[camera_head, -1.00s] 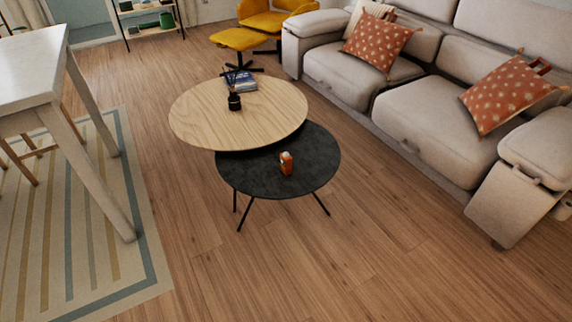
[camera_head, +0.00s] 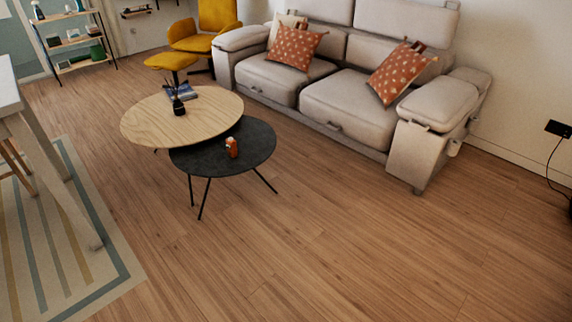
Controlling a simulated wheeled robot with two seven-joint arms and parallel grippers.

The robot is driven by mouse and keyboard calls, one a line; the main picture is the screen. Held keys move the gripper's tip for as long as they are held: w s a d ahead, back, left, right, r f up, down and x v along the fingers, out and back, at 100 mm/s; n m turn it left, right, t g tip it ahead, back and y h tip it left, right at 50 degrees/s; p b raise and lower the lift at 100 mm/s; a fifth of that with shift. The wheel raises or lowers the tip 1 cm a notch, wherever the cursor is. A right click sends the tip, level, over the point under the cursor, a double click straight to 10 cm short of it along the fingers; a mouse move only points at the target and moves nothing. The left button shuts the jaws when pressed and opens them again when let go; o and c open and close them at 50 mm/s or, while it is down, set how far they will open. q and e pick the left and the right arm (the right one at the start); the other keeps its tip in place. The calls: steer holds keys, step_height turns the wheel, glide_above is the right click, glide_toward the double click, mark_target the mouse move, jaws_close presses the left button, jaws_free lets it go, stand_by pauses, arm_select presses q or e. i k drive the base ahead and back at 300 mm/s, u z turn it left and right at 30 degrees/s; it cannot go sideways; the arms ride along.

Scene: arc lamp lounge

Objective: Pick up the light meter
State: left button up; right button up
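A small orange object with a pale top (camera_head: 232,147), which looks like the light meter, stands on the round black low table (camera_head: 200,160). It is too small in view to make out details. Neither of my grippers shows in the head view.
A round wooden table (camera_head: 150,122) overlaps the black one and bears a dark vase (camera_head: 178,106) and books (camera_head: 184,93). A grey sofa (camera_head: 345,105) stands behind. A white table (camera_head: 45,165) stands on a striped rug (camera_head: 75,270) at left. The floor in front is clear.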

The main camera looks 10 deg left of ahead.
mark_target(231, 142)
steer(key=z, duration=0.35)
steer(key=i, duration=0.9)
steer(key=u, duration=0.75)
steer(key=i, duration=1.35)
steer(key=u, duration=1.55)
steer(key=i, duration=0.45)
steer(key=u, duration=0.4)
